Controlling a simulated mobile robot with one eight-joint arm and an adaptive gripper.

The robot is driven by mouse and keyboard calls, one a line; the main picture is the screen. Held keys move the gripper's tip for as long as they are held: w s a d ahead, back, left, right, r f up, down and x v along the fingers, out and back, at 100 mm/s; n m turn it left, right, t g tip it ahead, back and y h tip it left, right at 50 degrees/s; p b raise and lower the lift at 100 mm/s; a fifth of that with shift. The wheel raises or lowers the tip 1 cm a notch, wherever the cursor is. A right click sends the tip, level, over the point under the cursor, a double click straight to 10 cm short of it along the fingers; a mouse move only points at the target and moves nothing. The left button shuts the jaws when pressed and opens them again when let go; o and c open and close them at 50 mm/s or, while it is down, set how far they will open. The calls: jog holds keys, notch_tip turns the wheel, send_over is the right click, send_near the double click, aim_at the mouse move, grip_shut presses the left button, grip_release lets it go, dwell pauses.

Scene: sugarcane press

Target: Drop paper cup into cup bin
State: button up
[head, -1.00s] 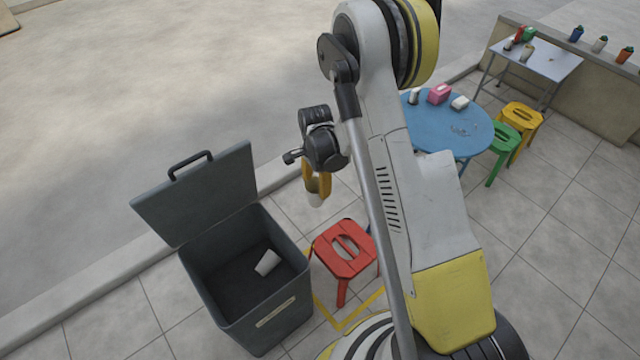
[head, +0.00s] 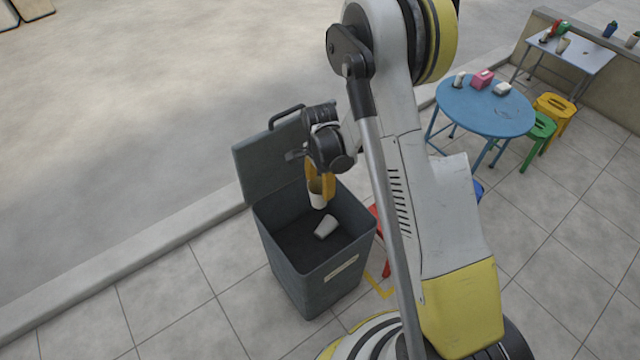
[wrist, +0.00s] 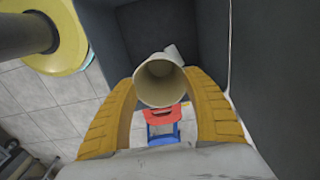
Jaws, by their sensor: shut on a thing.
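My gripper (head: 319,187) has yellow fingers and is shut on a white paper cup (head: 317,200). In the head view it hangs over the open top of the dark grey cup bin (head: 283,262), near the raised lid (head: 268,160). In the wrist view the held cup (wrist: 160,80) sits between both fingers, its round open mouth facing the camera. Another white cup (head: 326,227) lies on its side inside the bin, and part of it shows behind the held cup in the wrist view.
A red stool (wrist: 160,115) stands close beside the bin, mostly hidden by my arm in the head view. A blue round table (head: 487,108) with items on it, green (head: 541,126) and yellow (head: 556,105) stools stand at the right. Tiled floor left of the bin is clear.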

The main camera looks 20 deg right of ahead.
notch_tip(320, 180, down, 4)
jog(key=shift+f+b, duration=0.25)
jog(key=shift+b, duration=0.85)
jog(key=o, duration=0.9)
notch_tip(320, 180, up, 12)
jog(key=shift+r, duration=0.1)
